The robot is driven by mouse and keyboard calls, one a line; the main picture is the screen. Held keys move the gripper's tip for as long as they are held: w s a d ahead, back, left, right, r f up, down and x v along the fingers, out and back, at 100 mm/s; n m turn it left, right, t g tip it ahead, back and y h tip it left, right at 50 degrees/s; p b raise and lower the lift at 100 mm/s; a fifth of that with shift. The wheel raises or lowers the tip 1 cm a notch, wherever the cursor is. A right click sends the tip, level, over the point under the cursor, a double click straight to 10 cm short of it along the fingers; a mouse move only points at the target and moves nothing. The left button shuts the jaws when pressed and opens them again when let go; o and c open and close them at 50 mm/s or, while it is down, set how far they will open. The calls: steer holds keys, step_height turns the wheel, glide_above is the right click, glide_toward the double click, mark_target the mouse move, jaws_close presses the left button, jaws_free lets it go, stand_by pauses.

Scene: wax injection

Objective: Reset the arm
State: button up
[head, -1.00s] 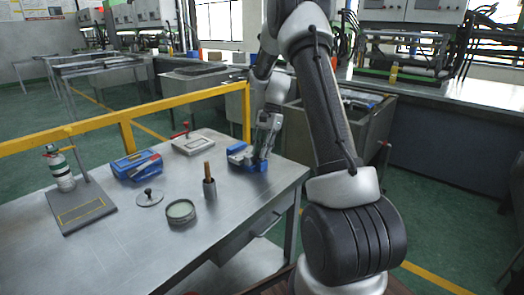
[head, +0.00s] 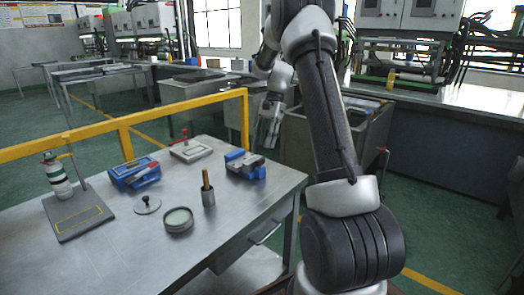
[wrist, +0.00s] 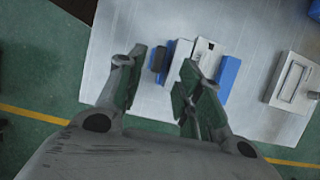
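My gripper (head: 268,140) hangs in the air behind the blue vise (head: 245,166), above and beyond the far right edge of the metal table (head: 140,250). In the wrist view its two fingers (wrist: 163,62) stand apart with nothing between them. The same view shows the vise (wrist: 229,76) on the table, past the fingertips and partly hidden by the right finger. The gripper touches nothing.
A yellow rail (head: 185,109) runs behind. A sink (head: 345,130) stands beyond my arm.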

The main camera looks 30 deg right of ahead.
steer(key=shift+w+d+r, duration=0.1)
steer(key=shift+d+r, duration=0.15)
steer(key=shift+r, duration=0.4)
steer(key=s+f+n, duration=0.3)
steer(key=s+n, duration=0.1)
steer(key=s+a+r+n+t+h, duration=0.1)
steer(key=s+a+r+n+t, duration=0.1)
steer(key=s, duration=0.7)
steer(key=s+a+r+n+t+h, duration=0.1)
steer(key=s+a+r+n+t, duration=0.1)
steer(key=s+a+r+n, duration=0.2)
steer(key=s+a+r+n+t+h, duration=0.2)
steer(key=s+r, duration=0.6)
steer(key=s, duration=0.7)
steer(key=shift+s+a+n, duration=0.3)
steer(key=shift+a+n, duration=0.5)
steer(key=shift+n, duration=0.1)
